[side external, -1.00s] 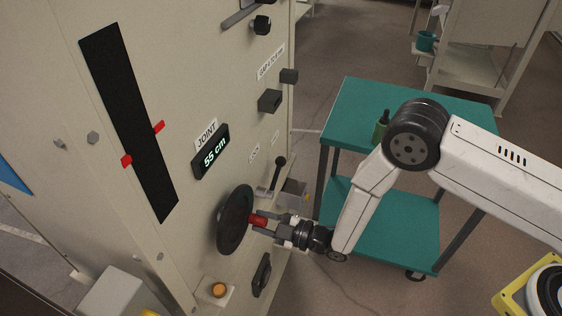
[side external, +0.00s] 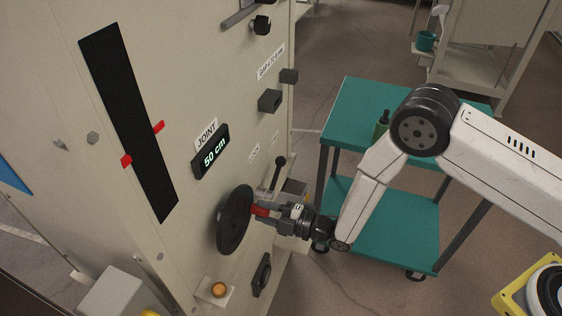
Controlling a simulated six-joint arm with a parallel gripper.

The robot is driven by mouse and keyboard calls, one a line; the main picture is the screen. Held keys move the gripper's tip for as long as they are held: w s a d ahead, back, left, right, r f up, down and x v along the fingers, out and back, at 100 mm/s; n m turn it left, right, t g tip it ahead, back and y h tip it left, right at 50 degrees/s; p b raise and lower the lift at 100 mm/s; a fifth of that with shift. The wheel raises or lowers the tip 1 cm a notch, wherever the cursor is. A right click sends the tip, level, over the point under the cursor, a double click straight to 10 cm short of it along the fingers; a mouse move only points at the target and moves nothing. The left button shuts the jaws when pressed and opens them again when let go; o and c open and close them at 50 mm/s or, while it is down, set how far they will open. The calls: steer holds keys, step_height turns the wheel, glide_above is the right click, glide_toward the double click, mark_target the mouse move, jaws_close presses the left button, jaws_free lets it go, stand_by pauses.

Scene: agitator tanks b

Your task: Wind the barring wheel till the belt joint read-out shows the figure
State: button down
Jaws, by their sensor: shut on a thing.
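The barring wheel (side external: 232,222) is a dark disc on the front of the beige cabinet, with a red handle (side external: 259,210) standing out near its right edge. My gripper (side external: 266,211) is shut on the red handle. The fingers partly hide the handle. The JOINT read-out (side external: 211,152) is a dark box above the wheel and shows 50 cm in pale lit figures. The black belt strip (side external: 130,120) runs down the panel to the left, with a red marker (side external: 126,161) on its left edge and another (side external: 158,127) on its right. No target figure is legible.
A black-knobbed lever (side external: 279,162) stands close above my gripper. An orange button (side external: 219,289) and a dark pull handle (side external: 262,274) sit below the wheel. A teal trolley (side external: 350,110) with a dark green bottle stands behind my arm.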

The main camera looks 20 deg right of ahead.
mark_target(245, 192)
steer(key=shift+w+r+n, duration=0.1)
steer(key=shift+r+n, duration=0.4)
steer(key=shift+n, duration=0.4)
steer(key=shift+d, duration=0.1)
steer(key=shift+w+r+n, duration=0.1)
steer(key=shift+r+n, duration=0.4)
steer(key=shift+n, duration=0.35)
steer(key=shift+r+n, duration=0.45)
steer(key=shift+n, duration=0.4)
steer(key=shift+d, duration=0.1)
steer(key=shift+s+a+r+n, duration=0.15)
steer(key=shift+r+n, duration=0.5)
steer(key=shift+n, duration=0.55)
steer(key=shift+s+a+r+n, duration=0.1)
steer(key=shift+r+n, duration=0.5)
steer(key=shift+n, duration=0.6)
steer(key=shift+r, duration=0.1)
steer(key=shift+s+a+r+n, duration=0.2)
steer(key=shift+r+n, duration=0.15)
steer(key=shift+n, duration=0.45)
steer(key=shift+s+a+r+n, duration=0.15)
steer(key=shift+r+n, duration=0.15)
steer(key=shift+n, duration=0.5)
steer(key=shift+s+a+r+n, duration=0.2)
steer(key=shift+r+n, duration=0.15)
steer(key=shift+n, duration=0.45)
